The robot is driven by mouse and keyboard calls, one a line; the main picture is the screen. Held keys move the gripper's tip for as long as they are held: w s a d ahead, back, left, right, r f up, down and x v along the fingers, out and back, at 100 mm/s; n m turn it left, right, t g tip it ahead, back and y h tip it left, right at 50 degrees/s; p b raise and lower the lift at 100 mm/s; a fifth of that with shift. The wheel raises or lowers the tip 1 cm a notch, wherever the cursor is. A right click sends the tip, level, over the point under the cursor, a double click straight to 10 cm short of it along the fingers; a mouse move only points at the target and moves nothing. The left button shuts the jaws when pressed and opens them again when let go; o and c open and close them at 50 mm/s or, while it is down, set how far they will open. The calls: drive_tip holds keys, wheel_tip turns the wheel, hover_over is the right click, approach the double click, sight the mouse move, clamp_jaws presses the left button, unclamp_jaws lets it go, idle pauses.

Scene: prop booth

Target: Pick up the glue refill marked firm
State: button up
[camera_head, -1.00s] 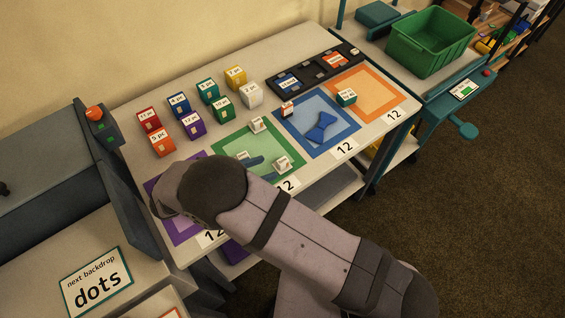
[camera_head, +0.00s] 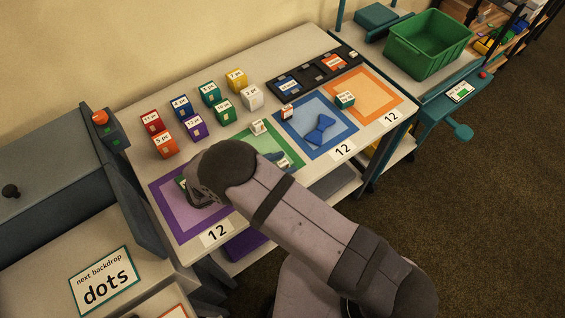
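I cannot read "firm" on any label, so I cannot tell which item is that glue refill. Small labelled white pieces are on the green mat (camera_head: 262,148): one (camera_head: 257,127) stands at its back edge, another (camera_head: 284,163) is partly hidden near its front. A small white-and-orange piece (camera_head: 287,112) stands by the blue mat (camera_head: 311,148). A teal labelled box (camera_head: 345,99) sits at the orange mat's edge.
Several numbered coloured cubes (camera_head: 196,127) stand at the back left. A black tray (camera_head: 311,75) with blue and orange labelled pieces lies at the back. A blue bow tie (camera_head: 320,129) lies on the blue mat. A purple mat (camera_head: 177,213) is at the left, a green bin (camera_head: 428,45) at the right.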

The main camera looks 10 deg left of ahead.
sight(281, 164)
clamp_jaws()
drive_tip(key=shift+r, duration=0.1)
drive_tip(key=shift+r+b, duration=1.05)
drive_tip(key=shift+r, duration=3.85)
